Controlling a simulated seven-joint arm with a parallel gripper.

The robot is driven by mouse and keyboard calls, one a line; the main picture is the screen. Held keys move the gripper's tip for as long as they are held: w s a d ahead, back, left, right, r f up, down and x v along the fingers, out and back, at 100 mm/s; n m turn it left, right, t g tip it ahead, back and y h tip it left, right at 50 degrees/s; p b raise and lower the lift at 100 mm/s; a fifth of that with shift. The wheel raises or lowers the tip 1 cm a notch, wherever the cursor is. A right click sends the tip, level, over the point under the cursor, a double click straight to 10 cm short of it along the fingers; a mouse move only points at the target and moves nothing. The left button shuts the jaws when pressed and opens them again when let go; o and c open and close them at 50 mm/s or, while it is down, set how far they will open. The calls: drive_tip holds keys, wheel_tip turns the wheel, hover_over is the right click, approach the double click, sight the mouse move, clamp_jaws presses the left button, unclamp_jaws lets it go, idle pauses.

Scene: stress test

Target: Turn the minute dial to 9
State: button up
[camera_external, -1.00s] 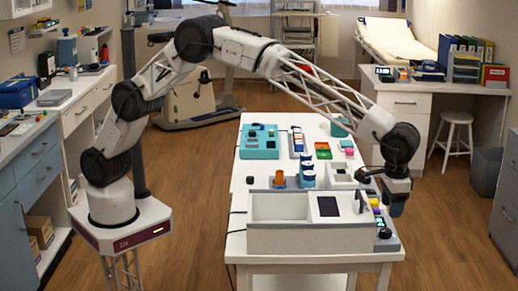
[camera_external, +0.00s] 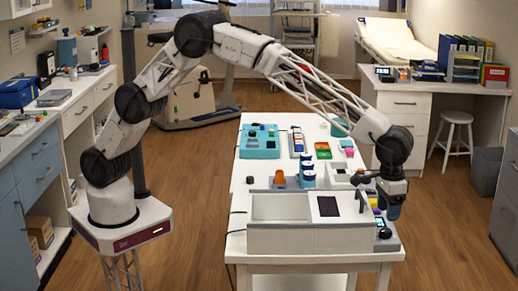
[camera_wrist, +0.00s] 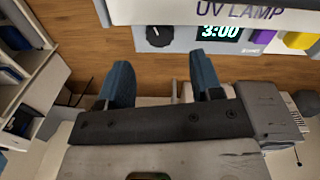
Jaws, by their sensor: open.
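A black round dial (camera_wrist: 158,35) with a small white mark sits on the grey panel (camera_wrist: 180,44) beside a green display (camera_wrist: 220,31) that reads 3:00. No marking on the dial shows whether it is the minute dial. My gripper (camera_wrist: 160,62) is open and empty, its two blue fingers apart below the dial in the wrist view. The fingers do not appear to touch the dial. In the external view, my gripper (camera_external: 391,202) hangs over the right edge of the table, above the panel (camera_external: 389,245).
A white casing marked UV LAMP (camera_wrist: 235,12) borders the panel. A large white box (camera_external: 310,240) stands left of the panel. Several other devices crowd the white table (camera_external: 225,180).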

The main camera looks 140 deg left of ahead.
sight(386, 230)
drive_tip(key=shift+w+d+f, duration=0.1)
drive_tip(key=shift+f, duration=3.05)
drive_tip(key=c, duration=0.9)
drive_tip(key=shift+c, duration=0.2)
drive_tip(key=shift+m, duration=0.8)
